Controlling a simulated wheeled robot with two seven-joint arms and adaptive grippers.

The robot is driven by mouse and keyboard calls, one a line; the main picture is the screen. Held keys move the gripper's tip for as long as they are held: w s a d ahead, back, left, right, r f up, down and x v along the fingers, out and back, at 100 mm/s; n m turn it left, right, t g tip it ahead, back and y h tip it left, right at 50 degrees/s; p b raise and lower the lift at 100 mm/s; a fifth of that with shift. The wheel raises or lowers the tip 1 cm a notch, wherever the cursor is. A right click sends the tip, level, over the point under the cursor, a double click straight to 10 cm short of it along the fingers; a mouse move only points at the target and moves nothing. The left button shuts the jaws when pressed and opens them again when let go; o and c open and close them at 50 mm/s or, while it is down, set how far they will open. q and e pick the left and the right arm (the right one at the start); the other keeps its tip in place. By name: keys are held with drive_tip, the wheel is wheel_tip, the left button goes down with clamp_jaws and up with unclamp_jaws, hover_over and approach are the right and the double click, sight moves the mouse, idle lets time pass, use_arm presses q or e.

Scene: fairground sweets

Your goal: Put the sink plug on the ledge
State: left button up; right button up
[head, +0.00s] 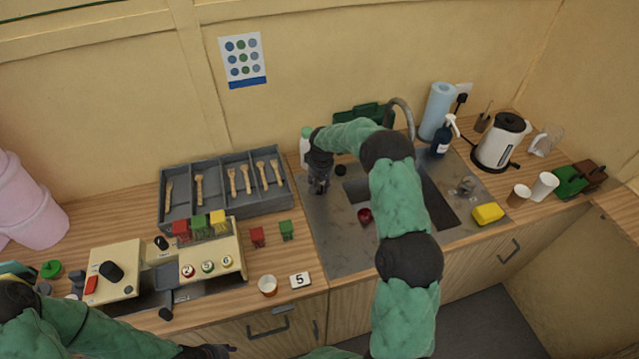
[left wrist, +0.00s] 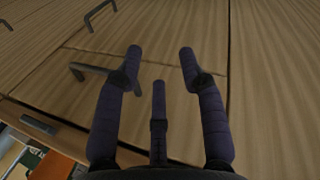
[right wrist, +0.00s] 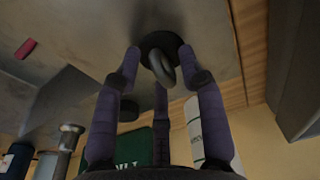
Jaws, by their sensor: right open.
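The sink plug (right wrist: 158,44) is a dark round disc with a grey ring on it, lying on the steel sink top (head: 345,255). In the right wrist view it sits between the fingertips of my right gripper (right wrist: 160,60), which is open around it. In the head view my right gripper (head: 318,185) points down at the left part of the sink top and hides the plug. My left gripper (left wrist: 160,62) is open and empty, facing the cupboard doors below the counter. I cannot tell which surface is the ledge.
A second dark disc (head: 340,170) lies close behind my right gripper. A white bottle (head: 306,145) stands just behind it. A red object (head: 364,214) is by the basin. A grey cutlery tray (head: 190,214) is to the left. My right arm crosses the basin.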

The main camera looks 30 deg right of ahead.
sight(321, 192)
wheel_tip(321, 192, up, 12)
drive_tip(key=s, duration=0.1)
drive_tip(key=shift+s+r+p, duration=0.15)
drive_tip(key=shift+s+p, duration=0.1)
drive_tip(key=shift+p, duration=0.05)
drive_tip(key=shift+a, duration=0.1)
idle(0.3)
